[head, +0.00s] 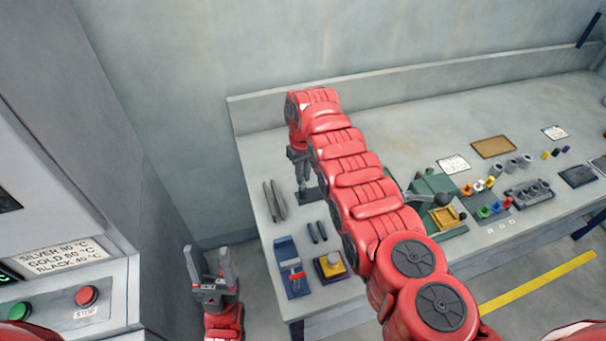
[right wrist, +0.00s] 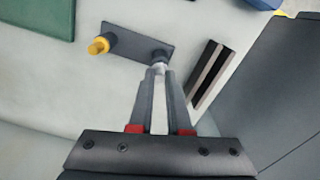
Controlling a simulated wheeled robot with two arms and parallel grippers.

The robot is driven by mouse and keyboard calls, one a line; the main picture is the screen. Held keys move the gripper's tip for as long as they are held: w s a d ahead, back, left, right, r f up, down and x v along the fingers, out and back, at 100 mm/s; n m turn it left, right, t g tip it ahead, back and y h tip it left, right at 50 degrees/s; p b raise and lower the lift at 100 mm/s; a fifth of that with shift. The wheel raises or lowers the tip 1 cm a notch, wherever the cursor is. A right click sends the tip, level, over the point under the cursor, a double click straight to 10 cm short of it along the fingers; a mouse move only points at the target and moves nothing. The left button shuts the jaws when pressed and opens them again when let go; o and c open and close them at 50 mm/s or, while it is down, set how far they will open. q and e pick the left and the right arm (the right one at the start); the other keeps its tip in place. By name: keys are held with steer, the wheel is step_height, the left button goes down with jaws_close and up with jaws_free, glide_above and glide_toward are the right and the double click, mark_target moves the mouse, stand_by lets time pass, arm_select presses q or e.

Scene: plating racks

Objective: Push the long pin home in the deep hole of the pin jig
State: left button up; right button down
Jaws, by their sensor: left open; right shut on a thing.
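The pin jig is a dark flat plate (right wrist: 132,46) on the bench; it also shows in the head view (head: 313,194), partly behind my right arm. A yellow-topped pin (right wrist: 98,46) stands at one end of the plate. A dark round boss is at the other end. My right gripper (right wrist: 159,72) is shut on the long pin (right wrist: 159,100), a pale shaft between its fingers. The pin's end is at the boss; how deep it sits is hidden. My left gripper (head: 212,262) is open and empty, away from the bench at lower left.
Dark bars (head: 275,200) lie left of the jig. A blue tray (head: 291,268) and a yellow-topped box (head: 330,265) are at the near edge. A green fixture (head: 435,188) and colored parts are to the right. A control panel (head: 65,270) is at far left.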

steer(key=shift+f+b, duration=0.85)
steer(key=shift+f, duration=0.15)
steer(key=c, duration=0.8)
jaws_free()
steer(key=shift+r, duration=0.1)
step_height(320, 180, up, 18)
steer(key=shift+f+p, duration=0.25)
steer(key=shift+p, duration=0.65)
steer(key=shift+f, duration=0.1)
